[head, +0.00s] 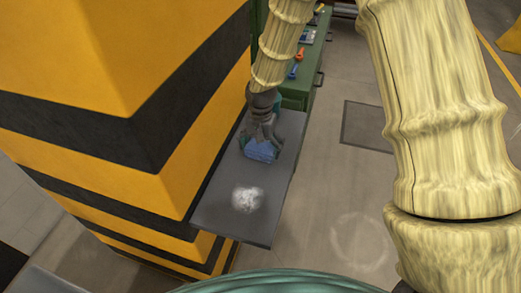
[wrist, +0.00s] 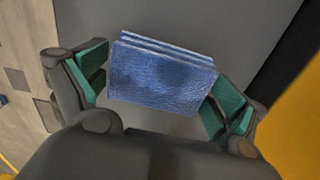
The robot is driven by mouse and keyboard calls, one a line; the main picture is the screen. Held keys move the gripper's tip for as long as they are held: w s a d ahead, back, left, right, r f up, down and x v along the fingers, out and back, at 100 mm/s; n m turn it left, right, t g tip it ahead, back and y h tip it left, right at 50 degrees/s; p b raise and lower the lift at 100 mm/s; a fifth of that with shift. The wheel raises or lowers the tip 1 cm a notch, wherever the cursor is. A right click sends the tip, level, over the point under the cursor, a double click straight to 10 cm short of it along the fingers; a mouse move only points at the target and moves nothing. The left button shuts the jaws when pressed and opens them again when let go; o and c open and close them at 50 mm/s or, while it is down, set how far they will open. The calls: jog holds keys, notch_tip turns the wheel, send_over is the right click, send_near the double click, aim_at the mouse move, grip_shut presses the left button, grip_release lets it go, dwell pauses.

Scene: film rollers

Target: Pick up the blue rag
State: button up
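The blue rag (head: 261,151) is a folded, layered cloth on the grey shelf (head: 221,204) beside the striped pillar. In the wrist view the rag (wrist: 162,76) lies between the two green-padded fingers. My gripper (head: 262,138) is over the rag from above, with its fingers spread. In the wrist view my gripper (wrist: 158,92) has one finger on each side of the rag. The left pad is close to the rag's left edge and the right pad is close to or touching its right corner; I cannot tell exact contact.
A yellow and black striped pillar (head: 130,130) stands right against the left of the shelf. A white smudge (head: 247,199) is on the shelf's near part. A green cabinet (head: 298,88) with tools, one orange and one blue, stands behind. Open floor (head: 335,190) lies to the right.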

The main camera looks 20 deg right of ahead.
aim_at(261, 146)
jog(key=c, duration=0.4)
jog(key=shift+o, duration=0.2)
jog(key=shift+r, duration=0.1)
jog(key=shift+r+b, duration=0.3)
jog(key=shift+r, duration=0.1)
notch_tip(261, 146, up, 2)
jog(key=shift+r+b, duration=0.25)
jog(key=shift+b, duration=0.25)
jog(key=s+a+b, duration=0.1)
jog(key=s, duration=0.4)
jog(key=s+a+r+b, duration=0.1)
jog(key=s+a, duration=0.1)
jog(key=s, duration=0.3)
jog(key=s+a+b, duration=0.1)
jog(key=s, duration=0.4)
jog(key=shift+s+a+r+b, duration=0.1)
jog(key=shift+a+r+b, duration=0.2)
jog(key=shift+a, duration=0.1)
